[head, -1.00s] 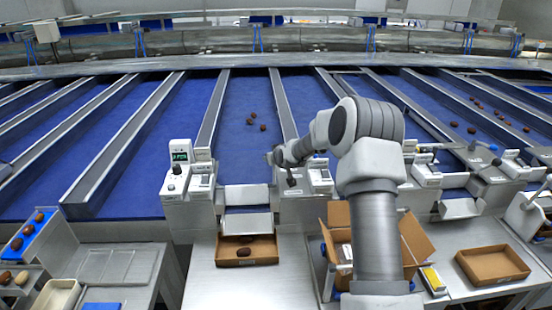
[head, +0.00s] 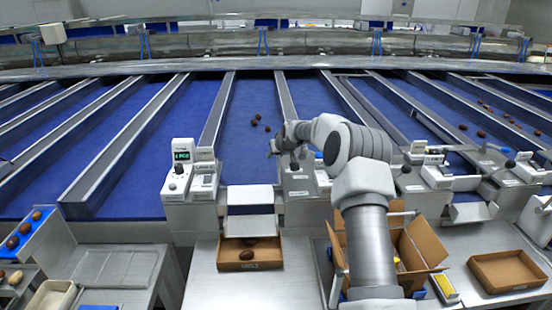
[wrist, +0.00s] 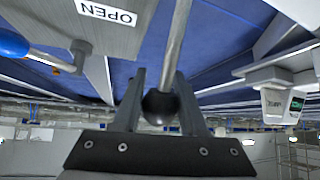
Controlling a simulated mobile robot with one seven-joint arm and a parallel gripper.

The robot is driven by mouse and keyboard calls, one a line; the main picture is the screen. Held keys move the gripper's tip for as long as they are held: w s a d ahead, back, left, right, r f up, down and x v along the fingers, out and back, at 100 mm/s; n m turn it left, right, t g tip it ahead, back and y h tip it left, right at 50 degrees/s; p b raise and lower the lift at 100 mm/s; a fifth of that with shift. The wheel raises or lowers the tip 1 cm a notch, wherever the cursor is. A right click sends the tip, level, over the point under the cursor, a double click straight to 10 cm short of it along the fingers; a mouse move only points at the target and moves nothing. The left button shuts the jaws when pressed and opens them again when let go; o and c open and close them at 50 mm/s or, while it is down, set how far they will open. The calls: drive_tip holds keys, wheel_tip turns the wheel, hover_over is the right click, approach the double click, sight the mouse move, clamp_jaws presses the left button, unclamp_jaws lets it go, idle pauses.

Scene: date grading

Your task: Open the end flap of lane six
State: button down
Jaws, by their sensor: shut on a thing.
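My gripper (head: 296,165) is at the front end of the blue lanes, by the grey housing (head: 300,184) right of the middle lane. In the wrist view its fingers (wrist: 160,105) are shut on a black ball knob (wrist: 160,106) at the end of a metal lever rod (wrist: 177,45). A label reading OPEN (wrist: 106,12) is on the housing beside the rod. A white end flap (head: 250,195) is at the front of the middle lane, left of my gripper; a pale chute plate (head: 249,226) is below it. Lane numbers are too small to read.
A cardboard tray (head: 222,262) with dates stands below the chute. An open carton (head: 425,248) and an empty tray (head: 505,272) are to the right. A control box with green display (head: 183,155) stands left. A blue-ended handle (wrist: 15,44) is near my gripper in the wrist view.

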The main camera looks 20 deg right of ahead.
wheel_tip(320, 180, down, 2)
drive_tip(key=shift+s, duration=0.15)
idle(0.3)
drive_tip(key=c, duration=0.8)
unclamp_jaws()
drive_tip(key=shift+c, duration=0.2)
drive_tip(key=o, duration=0.4)
drive_tip(key=shift+r, duration=0.3)
drive_tip(key=b+v, duration=0.1)
drive_tip(key=v, duration=0.7)
drive_tip(key=b+v, duration=0.2)
drive_tip(key=v, duration=0.7)
drive_tip(key=shift+r, duration=0.3)
